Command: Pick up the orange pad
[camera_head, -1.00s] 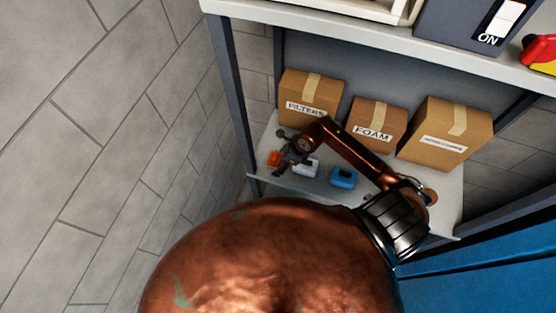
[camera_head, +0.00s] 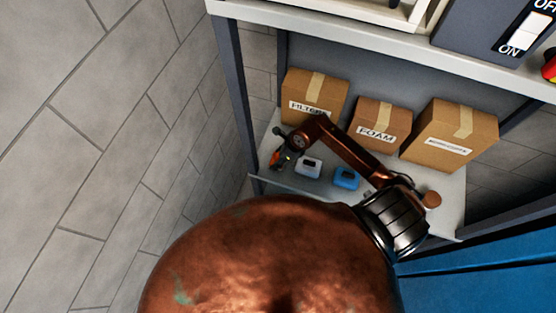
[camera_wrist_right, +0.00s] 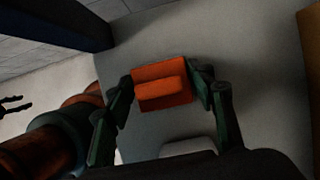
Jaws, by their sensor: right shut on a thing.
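The orange pad (camera_wrist_right: 162,86) is a small block with a raised bar on top. In the right wrist view it sits between the two fingers of my right gripper (camera_wrist_right: 160,92), which is shut on it from both sides over the grey shelf. In the head view my right gripper (camera_head: 281,158) is at the left end of the lower shelf, and only a sliver of orange shows there. I cannot tell whether the pad is lifted off the shelf.
A white pad (camera_head: 309,166) and a blue pad (camera_head: 346,179) lie to the right on the lower shelf (camera_head: 440,203). Cardboard boxes stand behind: FILTERS (camera_head: 317,88), FOAM (camera_head: 378,118) and a third (camera_head: 450,135). A dark shelf post (camera_head: 236,95) is close at left. The upper shelf (camera_head: 330,32) is overhead.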

